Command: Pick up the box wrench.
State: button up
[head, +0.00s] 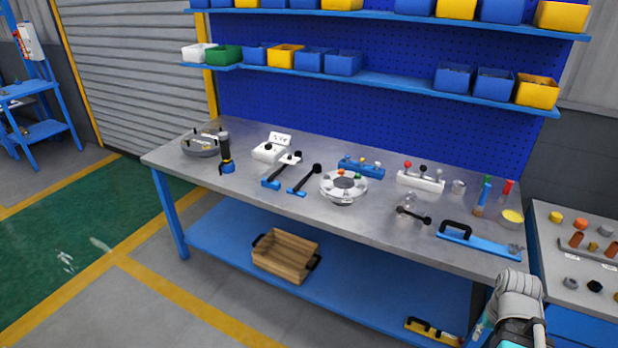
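I cannot pick out the box wrench for certain. A dark, bar-shaped tool with a rounded end (414,215) lies at the right of the workbench, beside a small clear or grey part (409,203), and may be it. A round, silver flanged shell (343,188) with coloured pieces on top sits near the middle of the bench. A second round grey part (201,146) is at the far left. Part of my own arm shows at the bottom right, in front of the bench; my gripper's fingers are not in view.
The metal workbench (270,205) also carries a black and blue upright tool (226,158), blue-based levers (304,182) and a blue plate with a black handle (480,241). A wooden crate (284,258) is on the lower shelf. A side table (575,218) stands at right.

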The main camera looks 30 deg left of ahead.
aim_at(317, 167)
jog(key=u, duration=1.35)
jog(key=i, duration=1.55)
jog(key=u, duration=0.55)
